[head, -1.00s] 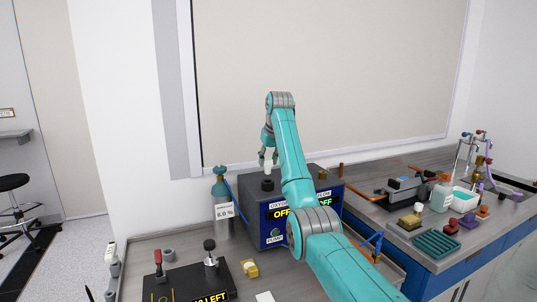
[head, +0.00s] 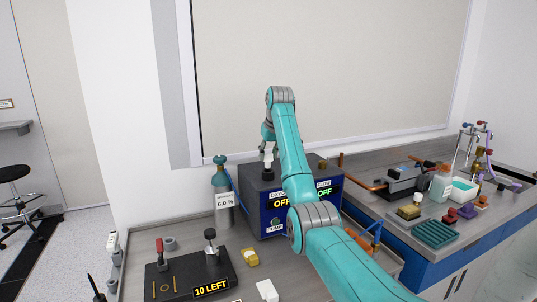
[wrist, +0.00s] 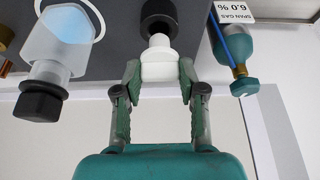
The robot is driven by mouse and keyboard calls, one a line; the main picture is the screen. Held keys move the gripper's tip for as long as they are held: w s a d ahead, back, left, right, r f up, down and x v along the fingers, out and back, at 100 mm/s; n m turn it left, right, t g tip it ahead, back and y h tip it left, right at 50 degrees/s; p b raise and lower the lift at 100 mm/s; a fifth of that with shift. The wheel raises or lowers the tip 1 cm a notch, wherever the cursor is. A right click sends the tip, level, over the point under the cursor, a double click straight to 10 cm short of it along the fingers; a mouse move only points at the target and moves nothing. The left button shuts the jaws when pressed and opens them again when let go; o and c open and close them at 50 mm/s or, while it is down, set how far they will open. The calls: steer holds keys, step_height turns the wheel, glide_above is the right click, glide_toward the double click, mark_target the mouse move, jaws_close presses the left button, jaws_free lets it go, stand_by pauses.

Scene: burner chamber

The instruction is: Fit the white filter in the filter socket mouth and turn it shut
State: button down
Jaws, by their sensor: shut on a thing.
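My gripper (wrist: 160,72) is shut on the white filter (wrist: 158,58) in the wrist view, one finger on each side. The filter's narrow end points at the black filter socket mouth (wrist: 158,14). The two look in line and very close or touching; I cannot tell whether the end is inside. In the head view the white filter (head: 268,157) hangs upright under my gripper (head: 268,150), just above the black socket (head: 267,173) on top of the dark analyser box (head: 263,228). My arm hides part of the box.
A teal gas cylinder (head: 222,185) labelled 6.0 % stands left of the box. A clear cup with a black cap (wrist: 55,65) is near my gripper in the wrist view. A black base (head: 190,272) with knobs sits in front. The right bench (head: 395,230) is crowded.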

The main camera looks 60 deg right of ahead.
mark_target(269, 160)
steer(key=shift+f, duration=0.65)
steer(key=shift+f, duration=0.3)
steer(key=shift+f, duration=1.1)
steer(key=c, duration=0.6)
jaws_free()
steer(key=shift+r, duration=0.15)
steer(key=v, duration=0.7)
steer(key=shift+a+r, duration=0.1)
steer(key=shift+r, duration=0.05)
